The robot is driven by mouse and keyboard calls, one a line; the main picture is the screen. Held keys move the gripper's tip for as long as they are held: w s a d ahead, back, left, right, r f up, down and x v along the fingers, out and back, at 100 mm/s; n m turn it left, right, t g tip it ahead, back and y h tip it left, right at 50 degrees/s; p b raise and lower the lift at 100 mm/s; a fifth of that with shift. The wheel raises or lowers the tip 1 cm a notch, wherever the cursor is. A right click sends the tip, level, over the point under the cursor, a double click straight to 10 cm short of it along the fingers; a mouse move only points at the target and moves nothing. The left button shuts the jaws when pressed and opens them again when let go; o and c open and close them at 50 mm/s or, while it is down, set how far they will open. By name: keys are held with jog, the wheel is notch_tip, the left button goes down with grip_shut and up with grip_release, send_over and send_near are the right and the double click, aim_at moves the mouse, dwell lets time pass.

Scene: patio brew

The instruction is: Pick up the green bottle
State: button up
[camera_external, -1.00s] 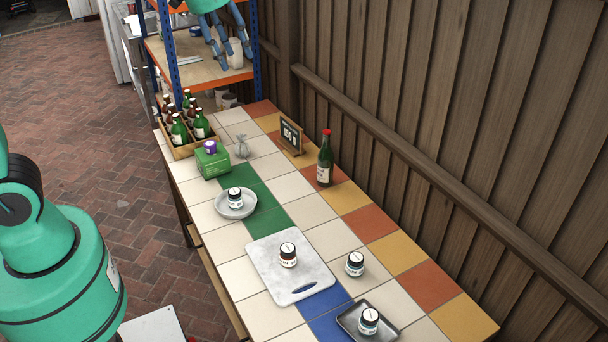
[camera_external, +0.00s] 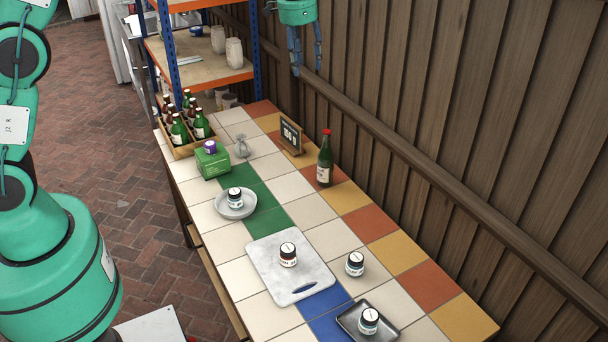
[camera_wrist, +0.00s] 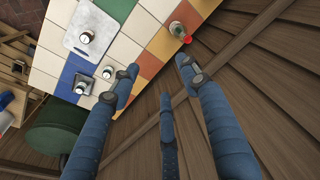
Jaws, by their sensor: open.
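A green bottle (camera_external: 325,168) with a red cap and pale label stands upright on the tiled table near the wooden wall. It shows from above in the wrist view (camera_wrist: 177,30). My gripper (camera_external: 307,70) is open and empty, high in front of the wall, with its fingers pointing down. In the external picture it is above and slightly left of the bottle. In the wrist view the spread blue fingers (camera_wrist: 160,78) are apart from the bottle, which lies beyond them toward the top. More bottles, some green, stand in a wooden crate (camera_external: 182,154) at the far end.
A small price sign (camera_external: 291,137) stands just behind the bottle. A green box (camera_external: 212,160), a plate (camera_external: 236,207), a white board (camera_external: 265,268) and a dark tray (camera_external: 352,330) are on the table, with several small jars. A shelf (camera_external: 225,80) stands behind; the wall (camera_external: 450,130) borders the right.

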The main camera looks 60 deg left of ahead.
jog(key=w+a+f+p, duration=0.2)
jog(key=w+a+f, duration=0.1)
jog(key=w+f, duration=0.5)
jog(key=g+p, duration=0.1)
jog(key=g, duration=0.1)
send_over(327, 131)
notch_tip(327, 131, down, 10)
jog(key=f, duration=0.1)
jog(key=shift+r+m, duration=0.25)
jog(key=shift+m, duration=0.05)
jog(key=shift+f+p, duration=0.35)
jog(key=shift+f, duration=3.9)
jog(key=shift+f, duration=0.1)
jog(key=shift+f+p, duration=0.35)
jog(key=shift+f, duration=2.15)
